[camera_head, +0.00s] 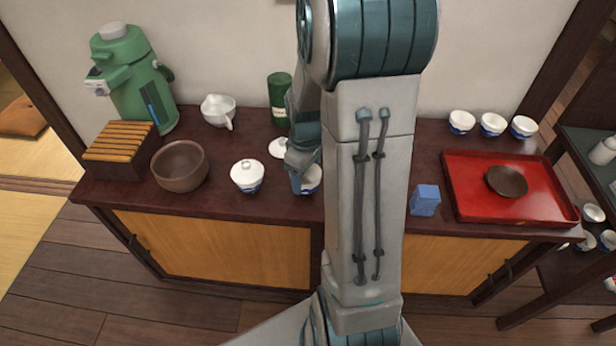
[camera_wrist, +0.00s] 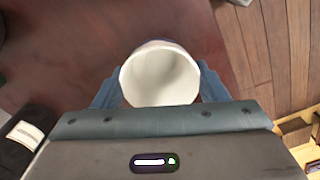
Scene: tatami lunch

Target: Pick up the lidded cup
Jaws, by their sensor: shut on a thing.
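The lidded cup (camera_head: 247,177), white with a blue pattern low down and a knobbed lid, stands on the dark cabinet top. My gripper (camera_head: 303,184) is to the right of it and apart from it. In the wrist view my gripper (camera_wrist: 160,88) is shut on a different white cup (camera_wrist: 160,77), whose open mouth and bare white inside show with no lid on. In the head view this held cup (camera_head: 312,180) is partly hidden by my gripper and arm. I cannot tell whether it touches the cabinet top.
A white lid-like piece (camera_head: 279,148) lies behind my gripper. A brown bowl (camera_head: 180,168), slatted box (camera_head: 121,147), green pot (camera_head: 133,80), white pouring vessel (camera_head: 218,110) and green canister (camera_head: 279,95) stand left. A blue block (camera_head: 425,200) and red tray (camera_head: 470,205) are right.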

